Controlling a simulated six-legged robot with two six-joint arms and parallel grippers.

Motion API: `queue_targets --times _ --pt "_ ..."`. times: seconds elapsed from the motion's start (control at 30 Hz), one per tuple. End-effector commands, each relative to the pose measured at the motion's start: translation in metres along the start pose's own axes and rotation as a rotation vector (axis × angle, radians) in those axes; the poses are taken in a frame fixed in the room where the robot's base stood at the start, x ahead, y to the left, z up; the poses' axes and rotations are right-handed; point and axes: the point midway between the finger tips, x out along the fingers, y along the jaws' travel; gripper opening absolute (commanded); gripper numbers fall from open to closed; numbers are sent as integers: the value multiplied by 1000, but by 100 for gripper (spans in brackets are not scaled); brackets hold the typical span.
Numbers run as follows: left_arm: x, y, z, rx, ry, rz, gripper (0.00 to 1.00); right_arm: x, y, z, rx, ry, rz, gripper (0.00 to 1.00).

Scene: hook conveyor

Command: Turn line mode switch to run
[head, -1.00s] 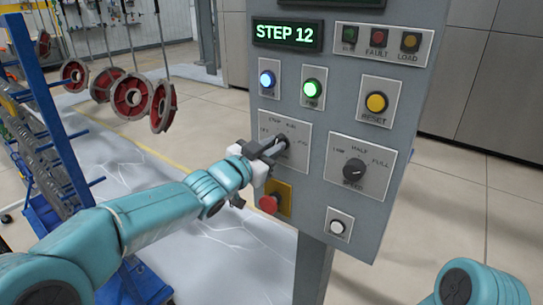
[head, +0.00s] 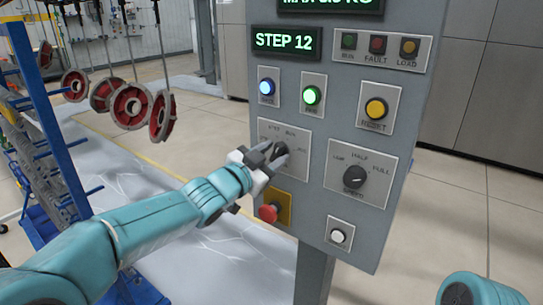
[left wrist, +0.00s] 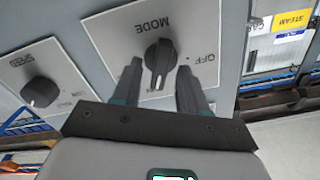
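The mode switch is a dark knob (head: 281,148) on a light plate (head: 298,166) at the left of the grey control panel. Its plate carries several position labels, too small to read surely in the head view. In the left wrist view the knob (left wrist: 160,58) shows large, with MODE and OFF upside down. A light mark shows at its lower end in that picture, away from OFF. My left gripper (head: 272,158) is at the knob, and its fingers (left wrist: 160,88) are spread on either side with gaps visible. My right gripper is out of view.
A speed knob (head: 354,178) sits right of the mode switch. A red stop button (head: 269,213) lies just below my left gripper. Blue (head: 267,86) and green (head: 312,95) lit buttons are above. The display (head: 286,42) reads STEP 12. Red-hubbed wheels (head: 131,105) hang at left.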

Motion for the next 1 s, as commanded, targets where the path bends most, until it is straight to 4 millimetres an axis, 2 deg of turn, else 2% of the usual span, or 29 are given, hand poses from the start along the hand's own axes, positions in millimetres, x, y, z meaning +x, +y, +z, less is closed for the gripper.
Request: queue_targets --times 0.27,0.37,0.47,0.8,1.0 --pt "-1 0 0 0 1 0 43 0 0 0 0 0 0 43" --pt "-7 0 1 0 1 -1 43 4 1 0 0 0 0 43" --pt "-24 0 2 0 2 -2 43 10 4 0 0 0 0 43" --pt "-113 0 1 2 1 -4 43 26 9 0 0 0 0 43" --pt "-150 -1 0 0 0 -2 43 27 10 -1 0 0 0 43"
